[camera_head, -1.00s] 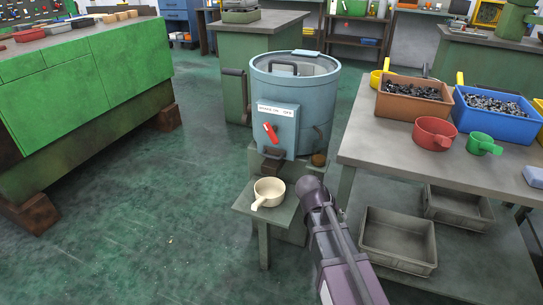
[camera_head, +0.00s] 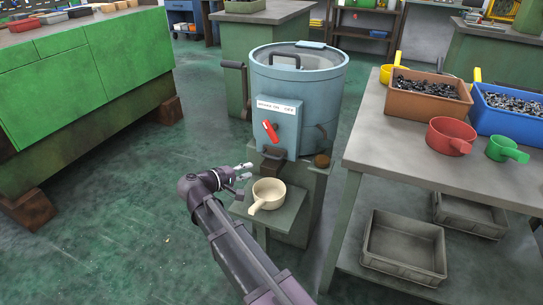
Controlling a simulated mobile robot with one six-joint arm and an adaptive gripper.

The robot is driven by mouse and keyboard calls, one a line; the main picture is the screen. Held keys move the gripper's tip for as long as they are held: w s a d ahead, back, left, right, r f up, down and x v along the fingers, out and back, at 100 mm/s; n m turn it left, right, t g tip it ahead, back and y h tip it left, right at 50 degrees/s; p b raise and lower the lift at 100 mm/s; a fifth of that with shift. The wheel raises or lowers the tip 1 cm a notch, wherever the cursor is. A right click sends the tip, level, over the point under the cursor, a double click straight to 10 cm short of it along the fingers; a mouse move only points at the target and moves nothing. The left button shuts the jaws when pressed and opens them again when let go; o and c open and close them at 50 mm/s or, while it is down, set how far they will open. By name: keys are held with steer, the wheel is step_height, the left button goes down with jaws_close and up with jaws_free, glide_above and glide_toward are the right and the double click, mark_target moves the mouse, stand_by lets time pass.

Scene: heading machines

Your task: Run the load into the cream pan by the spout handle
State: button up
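The cream pan (camera_head: 268,194), a small round pan with a stub handle, sits upright on a low green stand under the spout (camera_head: 271,163) of a blue drum machine (camera_head: 297,90). A dark handle piece (camera_head: 274,152) shows at the spout, below a box with a red lever (camera_head: 270,134) and a white label. My gripper (camera_head: 247,172) is just left of the spout and above the pan's left side, pointing right. Its two fingers look apart with nothing between them. I cannot tell whether it touches anything. The pan's inside looks empty.
A grey table (camera_head: 390,142) at right holds a brown bin (camera_head: 428,105) and a blue bin (camera_head: 490,122) of dark parts, a red pan (camera_head: 449,136) and a green pan (camera_head: 502,149). A green bench stands at left. The floor between is clear.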

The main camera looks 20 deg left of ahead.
mark_target(270, 157)
steer(key=shift+s+a+r+t, duration=0.15)
steer(key=shift+a+r, duration=0.05)
steer(key=shift+a, duration=0.4)
steer(key=shift+s+a+r+t, duration=0.15)
steer(key=shift+a+r, duration=0.05)
steer(key=shift+a, duration=0.35)
steer(key=shift+w, duration=0.1)
steer(key=b+x, duration=0.3)
steer(key=x, duration=1)
steer(key=shift+w+f, duration=0.15)
steer(key=shift+w, duration=0.2)
jaws_close()
